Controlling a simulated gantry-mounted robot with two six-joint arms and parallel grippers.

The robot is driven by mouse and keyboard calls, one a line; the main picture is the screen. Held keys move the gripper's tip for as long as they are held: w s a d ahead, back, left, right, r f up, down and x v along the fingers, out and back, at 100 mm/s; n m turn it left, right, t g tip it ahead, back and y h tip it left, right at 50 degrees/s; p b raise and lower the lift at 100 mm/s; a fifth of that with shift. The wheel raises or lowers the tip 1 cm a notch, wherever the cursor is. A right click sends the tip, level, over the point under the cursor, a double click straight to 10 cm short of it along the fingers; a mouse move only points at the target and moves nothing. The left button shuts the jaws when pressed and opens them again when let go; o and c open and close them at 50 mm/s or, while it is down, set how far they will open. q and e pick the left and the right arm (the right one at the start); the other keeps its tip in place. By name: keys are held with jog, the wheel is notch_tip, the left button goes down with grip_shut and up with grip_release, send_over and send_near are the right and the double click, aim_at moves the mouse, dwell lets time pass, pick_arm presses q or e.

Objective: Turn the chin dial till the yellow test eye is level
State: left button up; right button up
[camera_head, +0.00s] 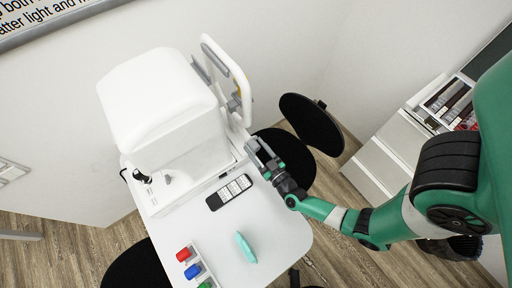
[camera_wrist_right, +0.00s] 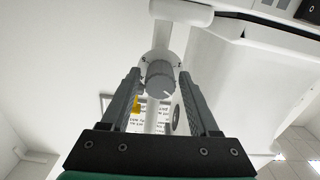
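The eye test machine (camera_head: 160,105) is a large white box on the table, with a white chin-rest frame (camera_head: 228,70) on its right side. A small yellow piece, likely the test eye (camera_head: 239,92), shows at that frame. It also shows in the right wrist view (camera_wrist_right: 136,104), partly behind the left-hand finger; I cannot tell whether it is level. The grey round chin dial (camera_wrist_right: 160,76) sits on a white post. My right gripper (camera_wrist_right: 159,78) is open, its fingers on either side of the dial with visible gaps. In the head view my right gripper (camera_head: 257,150) is beside the machine's base.
A white cabinet (camera_head: 390,155) is at the right.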

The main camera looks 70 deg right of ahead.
grip_shut()
jog(key=shift+m, duration=0.3)
jog(key=m+b, duration=0.1)
jog(key=m, duration=0.4)
jog(key=m+b, duration=0.1)
jog(key=m, duration=0.5)
dwell(0.4)
dwell(0.4)
jog(key=shift+o, duration=1.3)
grip_release()
